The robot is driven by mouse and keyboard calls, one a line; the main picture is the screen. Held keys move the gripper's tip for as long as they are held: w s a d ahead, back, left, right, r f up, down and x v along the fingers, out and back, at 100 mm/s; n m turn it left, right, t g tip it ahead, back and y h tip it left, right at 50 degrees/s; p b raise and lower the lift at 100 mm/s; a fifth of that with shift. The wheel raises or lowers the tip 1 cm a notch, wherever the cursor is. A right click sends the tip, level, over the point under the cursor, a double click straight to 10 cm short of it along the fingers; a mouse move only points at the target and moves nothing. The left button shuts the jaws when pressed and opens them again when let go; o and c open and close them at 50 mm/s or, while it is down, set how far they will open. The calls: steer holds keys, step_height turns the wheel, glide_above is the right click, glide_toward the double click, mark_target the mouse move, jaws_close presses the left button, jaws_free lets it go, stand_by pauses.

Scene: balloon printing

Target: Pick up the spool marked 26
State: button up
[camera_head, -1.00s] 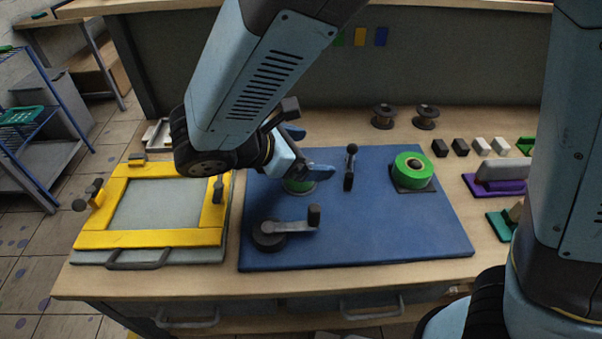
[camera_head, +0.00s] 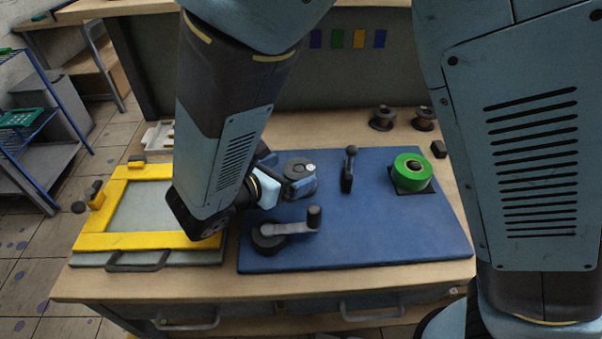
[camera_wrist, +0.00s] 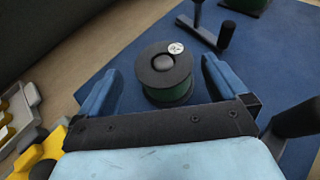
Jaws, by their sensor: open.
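A spool (camera_head: 297,166) with a dark top disc and a small round white label stands upright on the blue mat (camera_head: 400,235). In the wrist view the spool (camera_wrist: 165,72) shows green winding under its dark disc. The label's mark is too small to read for sure. My gripper (camera_head: 287,172) is open and low over the mat, its blue fingers pointing at the spool. In the wrist view my gripper (camera_wrist: 160,68) has one finger on each side of the spool, with gaps visible. In the head view a finger hides the spool's lower part.
A crank with an upright handle (camera_head: 285,228) stands in front of the spool, and a dark lever (camera_head: 348,170) to its right. A bright green roll (camera_head: 412,170) sits farther right.

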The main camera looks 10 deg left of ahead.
mark_target(304, 168)
steer(key=shift+x, duration=3)
steer(key=shift+s+d+f, duration=0.15)
steer(key=shift+s, duration=0.05)
steer(key=shift+c, duration=0.4)
steer(key=c, duration=0.9)
